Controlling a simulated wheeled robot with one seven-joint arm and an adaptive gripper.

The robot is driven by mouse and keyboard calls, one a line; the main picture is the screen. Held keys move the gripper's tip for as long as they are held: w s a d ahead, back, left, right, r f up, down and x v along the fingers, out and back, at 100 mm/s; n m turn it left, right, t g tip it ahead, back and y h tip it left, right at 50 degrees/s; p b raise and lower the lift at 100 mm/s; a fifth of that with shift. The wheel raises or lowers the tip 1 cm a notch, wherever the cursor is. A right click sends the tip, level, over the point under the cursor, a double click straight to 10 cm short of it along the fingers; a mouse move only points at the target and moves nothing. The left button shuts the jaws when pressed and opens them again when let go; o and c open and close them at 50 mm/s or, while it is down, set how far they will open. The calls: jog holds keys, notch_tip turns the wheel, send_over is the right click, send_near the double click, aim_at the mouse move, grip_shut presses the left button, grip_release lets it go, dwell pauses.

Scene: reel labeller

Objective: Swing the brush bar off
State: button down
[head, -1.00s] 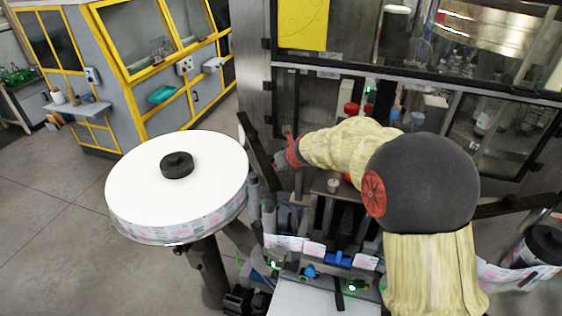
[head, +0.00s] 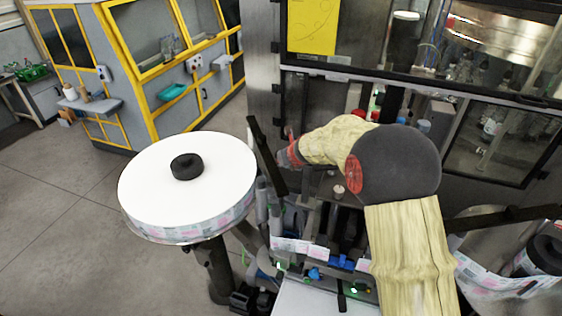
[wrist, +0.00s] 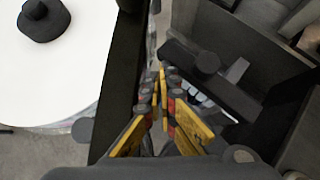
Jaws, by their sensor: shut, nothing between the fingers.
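A long black bar (head: 266,155), which looks like the brush bar, stands slanted between the white label reel and my gripper in the head view. In the wrist view a black bar (wrist: 121,75) runs along the reel's right edge, left of my fingers. My gripper (wrist: 163,73) is shut and empty, its yellow-sided fingers together beside the bar. Whether they touch it I cannot tell. In the head view my gripper (head: 288,154) is small and partly hidden by my arm, close to the bar's right side.
The large white reel (head: 222,165) stands at the left, with a black hub (head: 187,167). The labeller's label strip (head: 300,246) runs below my arm. Another black bar (head: 505,217) lies at right near a second reel (head: 545,250). Open floor lies left.

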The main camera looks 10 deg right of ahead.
dwell(0.3)
jog(key=v, duration=1.2)
jog(key=shift+d, duration=0.1)
jog(key=s+a+f+n+g+b, duration=0.1)
jog(key=s+a+f+n+b, duration=0.15)
jog(key=s+n+b, duration=0.75)
jog(key=s+a+f+n+g+b, duration=0.1)
jog(key=s+f+n+b, duration=0.35)
jog(key=s+n, duration=0.5)
jog(key=s+d+f+n+b, duration=0.1)
jog(key=s+f+n+b, duration=0.3)
jog(key=s, duration=0.3)
jog(key=s+d+f+n+h+b, duration=0.1)
jog(key=s+d+f+n+b, duration=0.1)
jog(key=s+f+n+b, duration=0.2)
jog(key=s+d+f+n+g+b, duration=0.1)
jog(key=s+f+n+b, duration=0.3)
jog(key=s, duration=0.6)
jog(key=shift+s+d+f+n+h, duration=0.4)
jog(key=shift+d+f+n, duration=0.1)
jog(key=shift+n, duration=0.55)
